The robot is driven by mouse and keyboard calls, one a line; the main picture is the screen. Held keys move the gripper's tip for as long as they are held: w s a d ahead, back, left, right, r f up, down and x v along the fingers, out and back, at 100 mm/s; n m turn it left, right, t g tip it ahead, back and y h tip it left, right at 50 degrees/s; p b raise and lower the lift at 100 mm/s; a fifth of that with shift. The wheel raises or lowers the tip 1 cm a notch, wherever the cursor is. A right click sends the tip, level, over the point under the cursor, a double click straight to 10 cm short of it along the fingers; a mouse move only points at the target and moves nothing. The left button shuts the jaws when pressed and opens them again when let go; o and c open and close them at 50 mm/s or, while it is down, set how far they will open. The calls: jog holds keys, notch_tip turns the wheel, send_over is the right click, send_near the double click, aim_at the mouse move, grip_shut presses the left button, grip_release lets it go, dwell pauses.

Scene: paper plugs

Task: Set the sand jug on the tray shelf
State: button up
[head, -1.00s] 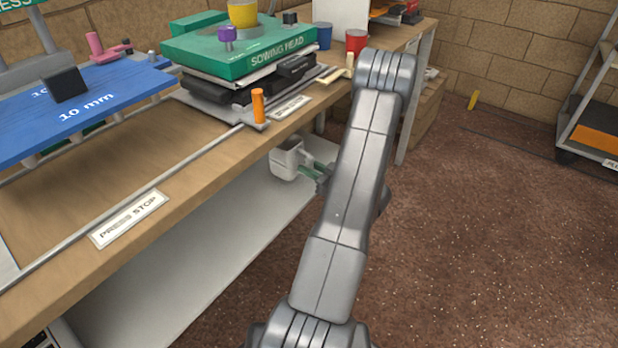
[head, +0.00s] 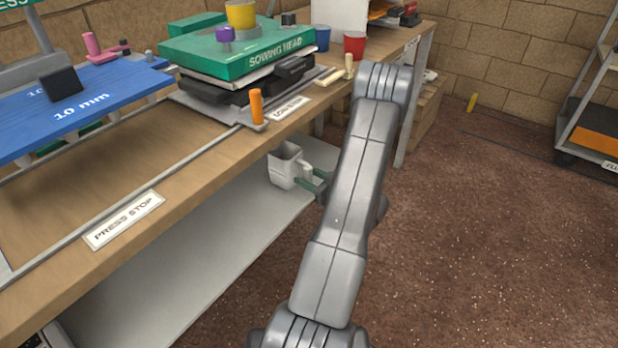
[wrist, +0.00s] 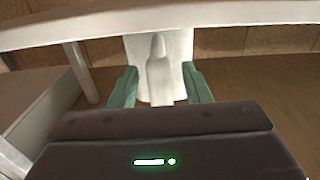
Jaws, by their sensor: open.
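The white sand jug (head: 283,166) is at the pale shelf (head: 190,275) below the workbench, near its far end. It looks upright, with its open top showing; its base seems to be on the shelf, though contact is hard to make out. My gripper (head: 312,183) is at the jug's right side, partly hidden by my arm. In the wrist view the jug (wrist: 185,48) is straight ahead, with its handle (wrist: 160,80) between the green fingers of my gripper (wrist: 160,84). The fingers are open, with gaps on both sides of the handle.
The wooden bench top (head: 190,185) overhangs the shelf. A green sowing-head block (head: 240,50), an orange peg (head: 257,106) and a blue plate (head: 75,110) are above it. The floor (head: 480,230) to the right is clear, with a cart (head: 590,125) farther off.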

jog(key=p+v, duration=0.2)
jog(key=v, duration=1)
